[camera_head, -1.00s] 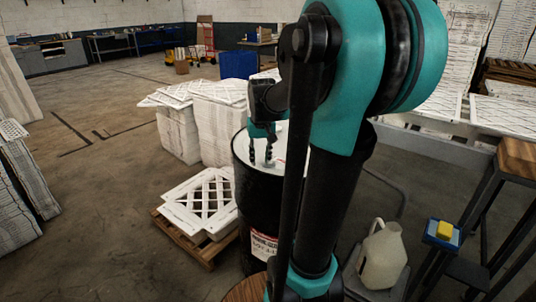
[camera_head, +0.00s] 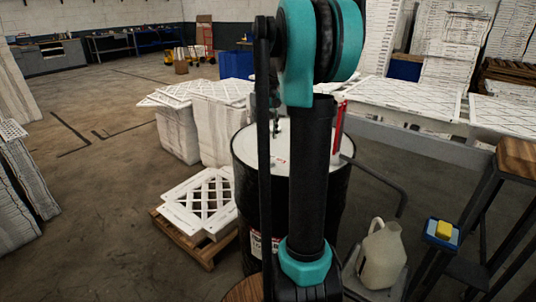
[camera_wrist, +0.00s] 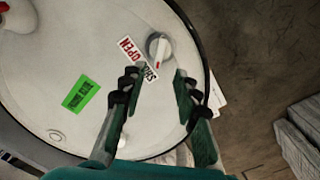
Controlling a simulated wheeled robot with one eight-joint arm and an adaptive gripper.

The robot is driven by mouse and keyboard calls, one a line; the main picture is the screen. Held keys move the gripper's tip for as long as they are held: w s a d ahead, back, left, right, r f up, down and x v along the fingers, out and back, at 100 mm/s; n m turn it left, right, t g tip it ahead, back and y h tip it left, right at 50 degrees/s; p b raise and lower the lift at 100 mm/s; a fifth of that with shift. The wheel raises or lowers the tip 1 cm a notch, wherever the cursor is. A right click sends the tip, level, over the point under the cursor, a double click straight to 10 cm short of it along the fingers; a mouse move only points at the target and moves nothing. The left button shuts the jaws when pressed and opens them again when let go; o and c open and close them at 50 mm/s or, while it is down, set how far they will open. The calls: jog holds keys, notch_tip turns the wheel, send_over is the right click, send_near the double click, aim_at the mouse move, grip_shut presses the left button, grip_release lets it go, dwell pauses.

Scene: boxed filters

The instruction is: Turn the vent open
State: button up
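The vent (camera_wrist: 158,47) is a round white-grey knob with a raised bar, on the white top of a black drum. A label (camera_wrist: 138,58) beside it reads OPEN in red and what looks like SHUT in black. In the head view the drum (camera_head: 247,165) stands behind my arm, which hides much of its top. My gripper (camera_wrist: 156,80) is open and empty above the drum top. In the wrist view its fingertips lie just below the knob, one toward each side. Only a dark part of a finger (camera_head: 276,130) shows in the head view.
A green label (camera_wrist: 81,93) and a small cap (camera_wrist: 56,136) are on the drum top. A red upright part (camera_head: 339,126) stands at the drum's right. Stacked white filters (camera_head: 210,205) on a pallet, a jug (camera_head: 383,255) and a wooden-topped stand (camera_head: 518,157) are nearby.

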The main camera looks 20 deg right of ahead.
aim_at(268, 155)
notch_tip(268, 155, down, 10)
jog(key=shift+r, duration=0.2)
grip_shut()
dwell(0.4)
